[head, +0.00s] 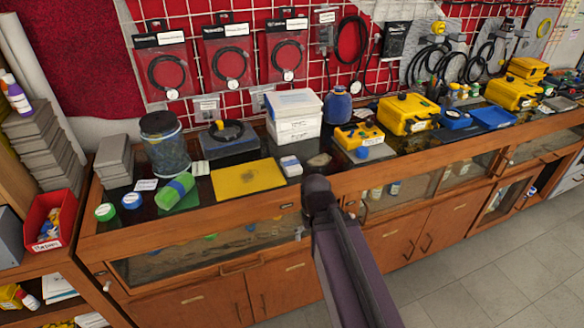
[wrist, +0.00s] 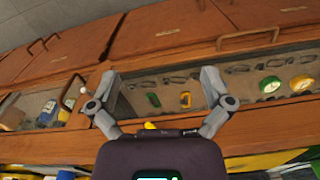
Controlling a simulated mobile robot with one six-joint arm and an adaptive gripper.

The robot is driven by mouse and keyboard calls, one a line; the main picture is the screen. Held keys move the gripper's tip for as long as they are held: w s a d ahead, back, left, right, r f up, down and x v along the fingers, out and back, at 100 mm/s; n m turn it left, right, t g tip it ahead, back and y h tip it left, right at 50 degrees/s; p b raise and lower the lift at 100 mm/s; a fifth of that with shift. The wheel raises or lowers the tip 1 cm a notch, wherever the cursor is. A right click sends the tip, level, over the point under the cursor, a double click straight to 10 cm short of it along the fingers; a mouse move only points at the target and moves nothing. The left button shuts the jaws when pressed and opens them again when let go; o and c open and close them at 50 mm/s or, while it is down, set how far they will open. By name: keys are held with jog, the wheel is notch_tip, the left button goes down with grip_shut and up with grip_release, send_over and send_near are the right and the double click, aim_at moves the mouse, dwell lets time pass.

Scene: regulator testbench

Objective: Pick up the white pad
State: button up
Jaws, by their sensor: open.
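I cannot tell for sure which item is the white pad. A small white block with a blue part (head: 290,165) lies on the glass counter top, right of the yellow sheet (head: 248,178). A smaller white stack (head: 200,168) lies left of that sheet, and a white card (head: 146,185) lies farther left. My gripper (wrist: 158,80) is open in the wrist view, with nothing between its fingers, facing the wooden cabinet front. In the head view my arm reaches up to the counter's front edge and its fingers are hidden. None of these white items is clear in the wrist view.
A red bin (head: 48,220) stands left. Floor (head: 480,270) is clear at the right.

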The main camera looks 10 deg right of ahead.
notch_tip(320, 180, up, 18)
jog(key=f+n+t+p, duration=0.1)
jog(key=n+p, duration=0.1)
jog(key=p, duration=1.5)
send_over(291, 163)
jog(key=s, duration=0.1)
jog(key=shift+s+d+r, duration=0.2)
jog(key=shift+d+r, duration=0.05)
jog(key=shift+d, duration=0.1)
jog(key=shift+f, duration=0.15)
jog(key=f+b, duration=0.5)
jog(key=w+f+b, duration=0.1)
jog(key=f+b, duration=0.2)
jog(key=shift+a+f, duration=0.15)
jog(key=shift+f, duration=0.05)
jog(key=shift+f, duration=0.1)
jog(key=shift+w+a+f+b, duration=0.1)
jog(key=shift+f+b, duration=1.15)
jog(key=shift+b, duration=0.1)
jog(key=shift+w+a+f+b, duration=0.1)
jog(key=shift+f+b, duration=1.1)
jog(key=shift+b, duration=0.15)
jog(key=shift+f, duration=0.25)
